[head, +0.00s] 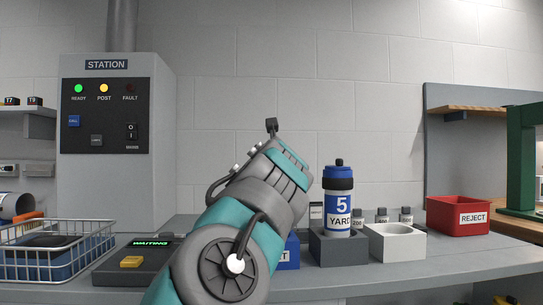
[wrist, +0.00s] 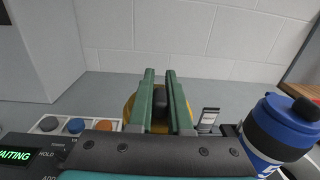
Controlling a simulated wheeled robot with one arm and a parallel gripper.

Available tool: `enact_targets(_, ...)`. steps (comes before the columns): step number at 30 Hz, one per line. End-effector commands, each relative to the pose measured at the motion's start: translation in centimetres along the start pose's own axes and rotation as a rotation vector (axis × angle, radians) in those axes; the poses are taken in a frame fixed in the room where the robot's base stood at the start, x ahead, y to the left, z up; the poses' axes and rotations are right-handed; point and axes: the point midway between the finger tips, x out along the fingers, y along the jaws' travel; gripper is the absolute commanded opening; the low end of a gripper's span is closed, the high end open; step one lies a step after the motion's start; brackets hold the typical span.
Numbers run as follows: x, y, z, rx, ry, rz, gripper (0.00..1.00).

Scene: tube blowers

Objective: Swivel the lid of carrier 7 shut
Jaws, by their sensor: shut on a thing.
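In the wrist view, my gripper (wrist: 160,76) has its two green fingers closed on either side of a dark knob (wrist: 160,100). Under the knob, part of a round yellow top (wrist: 130,106) shows beside the fingers. No number is readable on it, so I cannot confirm that it is carrier 7. The fingers and my wrist hide most of it, and I cannot tell how far its lid is turned. In the head view my arm hides the gripper and what it holds.
A blue-capped carrier marked 5 (head: 339,205) stands upright in a grey block (head: 338,249), close on the right. A white block (head: 395,243) and red reject bin (head: 458,215) lie further right. A console (head: 130,270) reading WAITING and a wire basket (head: 62,262) are left.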

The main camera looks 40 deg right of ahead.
Motion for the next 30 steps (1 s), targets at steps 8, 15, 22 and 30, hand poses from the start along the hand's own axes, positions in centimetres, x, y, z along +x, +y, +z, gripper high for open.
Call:
enact_targets(8,-0.01,0.02,0.00,0.000,-0.001,-0.008,0.00)
enact_targets(15,-0.01,0.06,0.01,0.000,-0.001,-0.007,0.24)
enact_targets(22,-0.01,0.05,0.01,0.000,-0.001,-0.007,0.47)
enact_targets(30,-0.15,0.07,0.02,-0.001,-0.001,-0.007,0.47)
